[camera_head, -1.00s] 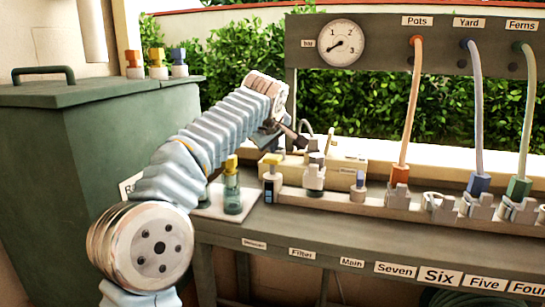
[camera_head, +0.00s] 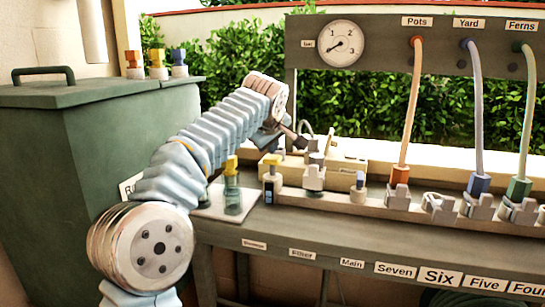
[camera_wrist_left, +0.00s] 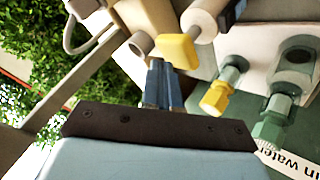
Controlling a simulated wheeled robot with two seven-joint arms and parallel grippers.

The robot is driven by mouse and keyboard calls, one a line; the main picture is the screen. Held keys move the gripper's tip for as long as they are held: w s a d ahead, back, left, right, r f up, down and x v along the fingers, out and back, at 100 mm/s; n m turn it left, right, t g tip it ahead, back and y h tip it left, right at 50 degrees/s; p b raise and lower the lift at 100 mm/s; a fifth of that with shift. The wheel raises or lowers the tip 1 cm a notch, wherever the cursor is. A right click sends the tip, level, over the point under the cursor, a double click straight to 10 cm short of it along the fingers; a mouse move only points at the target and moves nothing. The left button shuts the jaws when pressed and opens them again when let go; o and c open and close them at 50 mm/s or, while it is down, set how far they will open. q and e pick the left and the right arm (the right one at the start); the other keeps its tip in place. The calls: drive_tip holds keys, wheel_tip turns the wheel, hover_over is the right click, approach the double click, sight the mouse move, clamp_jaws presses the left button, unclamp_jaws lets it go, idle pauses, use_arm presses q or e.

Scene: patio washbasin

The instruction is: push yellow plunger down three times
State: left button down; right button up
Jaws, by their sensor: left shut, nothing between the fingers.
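The yellow plunger (camera_head: 272,158) is a yellow knob on top of a small upright cylinder on the bench, beside a white plate. In the left wrist view the yellow knob (camera_wrist_left: 178,50) sits on a short rod that runs into a white cylinder. My left gripper (camera_wrist_left: 158,68) is shut and empty, its blue fingertips close beside the knob. I cannot tell whether they touch it. In the head view the left gripper (camera_head: 298,138) is partly hidden by my wrist, above and right of the plunger. My right gripper is not in view.
A teal fitting with a yellow cap (camera_head: 231,165) stands on the white plate (camera_head: 205,213), left of the plunger. A white-and-grey fitting (camera_head: 314,178) stands to the right. A green bin (camera_head: 60,180) is at left, and a pressure gauge (camera_head: 340,43) hangs behind.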

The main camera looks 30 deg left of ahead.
use_arm(q)
drive_tip(key=shift+f, duration=0.15)
idle(0.4)
drive_tip(key=shift+f+b, duration=0.3)
drive_tip(key=shift+b, duration=0.1)
drive_tip(key=shift+f+b, duration=0.65)
drive_tip(key=shift+f, duration=0.1)
idle(0.6)
drive_tip(key=shift+r, duration=0.1)
drive_tip(key=shift+r+p, duration=1.05)
drive_tip(key=shift+p, duration=0.1)
